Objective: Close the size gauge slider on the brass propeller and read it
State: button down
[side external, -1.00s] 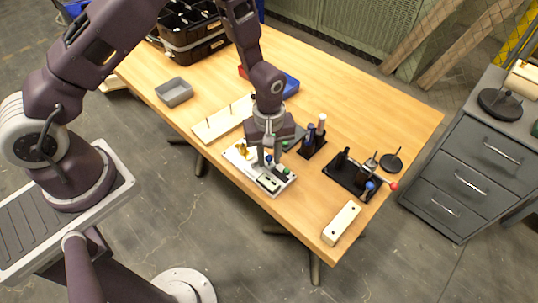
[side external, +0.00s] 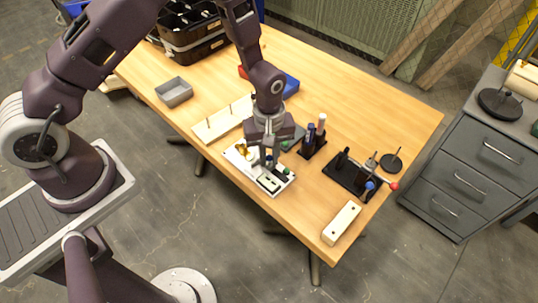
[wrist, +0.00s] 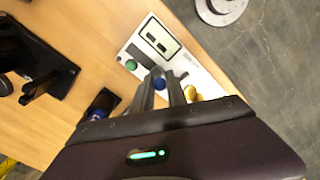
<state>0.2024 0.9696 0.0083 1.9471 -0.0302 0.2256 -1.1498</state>
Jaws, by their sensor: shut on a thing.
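The size gauge is a white plate (side external: 283,186) near the table's front edge, with a dark-framed window (wrist: 154,43) and a green knob (wrist: 130,65). The brass propeller (side external: 242,147) sits at the plate's left end; in the wrist view it is a yellow shape (wrist: 191,93) partly hidden by a finger. My gripper (side external: 268,162) is down over the plate between propeller and green knob. In the wrist view my gripper (wrist: 168,88) is shut on a blue knob (wrist: 159,84), which looks like the slider's. Contact between slider and propeller is hidden, and the reading is too small to make out.
A black rack with bottles (side external: 312,143) stands close right of my gripper. Farther right are a black fixture (side external: 345,177) with a red-tipped lever, a black disc (side external: 391,163) and a white block (side external: 341,222). A pegged board (side external: 218,124) and grey tray (side external: 174,92) lie left.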

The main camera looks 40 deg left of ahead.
jog(key=shift+r, duration=0.1)
dwell(0.7)
jog(key=shift+w+a, duration=0.1)
jog(key=shift+a, duration=1)
jog(key=c, duration=1.6)
grip_release()
jog(key=shift+c, duration=0.2)
notch_tip(320, 180, up, 7)
